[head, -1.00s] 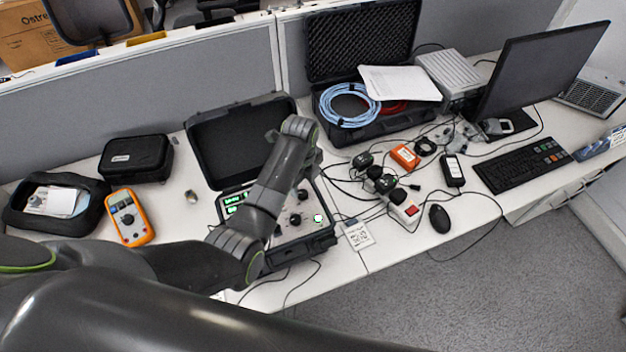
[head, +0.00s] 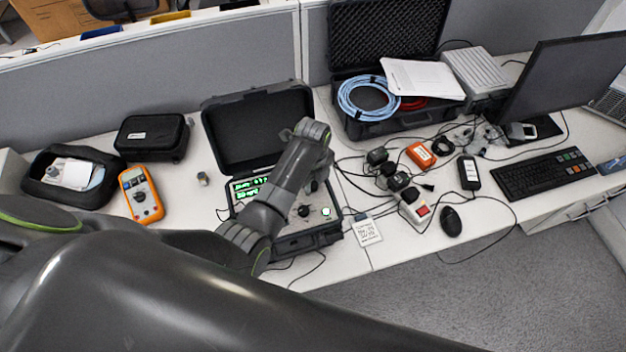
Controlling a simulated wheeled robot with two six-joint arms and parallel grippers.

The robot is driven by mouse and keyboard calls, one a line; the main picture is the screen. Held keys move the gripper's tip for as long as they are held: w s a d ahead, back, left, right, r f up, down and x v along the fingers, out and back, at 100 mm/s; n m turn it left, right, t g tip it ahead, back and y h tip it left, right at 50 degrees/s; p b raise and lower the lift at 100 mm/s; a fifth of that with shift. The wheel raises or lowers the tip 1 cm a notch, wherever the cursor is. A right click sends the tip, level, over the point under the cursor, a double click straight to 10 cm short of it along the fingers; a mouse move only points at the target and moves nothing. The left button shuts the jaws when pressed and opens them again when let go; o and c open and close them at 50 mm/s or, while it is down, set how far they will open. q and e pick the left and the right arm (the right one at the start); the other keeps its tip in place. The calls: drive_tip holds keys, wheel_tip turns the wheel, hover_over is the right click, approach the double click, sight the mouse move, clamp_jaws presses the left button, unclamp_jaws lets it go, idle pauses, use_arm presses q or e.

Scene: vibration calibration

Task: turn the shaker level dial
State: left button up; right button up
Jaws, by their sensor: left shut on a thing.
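The shaker controller is an open black case (head: 318,240) in the middle of the desk, with a lit green display (head: 249,187) and black knobs on its panel. My left arm reaches over the case from the left. Its gripper (head: 319,182) points down at the upper right of the panel and is shut on a knob there, taken as the shaker level dial. The fingers and forearm hide most of that dial. Another black knob (head: 304,210) shows below it, with a bright green-white light (head: 326,212) to its right. My right gripper is not in view.
An orange multimeter (head: 141,195) and a black pouch (head: 152,137) lie left of the case. Plugs, cables and a power strip (head: 415,208) crowd its right side. A case with a blue cable coil (head: 368,98) stands behind.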

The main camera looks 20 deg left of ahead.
use_arm(q)
drive_tip(key=shift+n, duration=0.5)
drive_tip(key=n, duration=0.5)
drive_tip(key=shift+n, duration=0.3)
drive_tip(key=n, duration=0.3)
drive_tip(key=shift+n, duration=1.7)
drive_tip(key=o, duration=1)
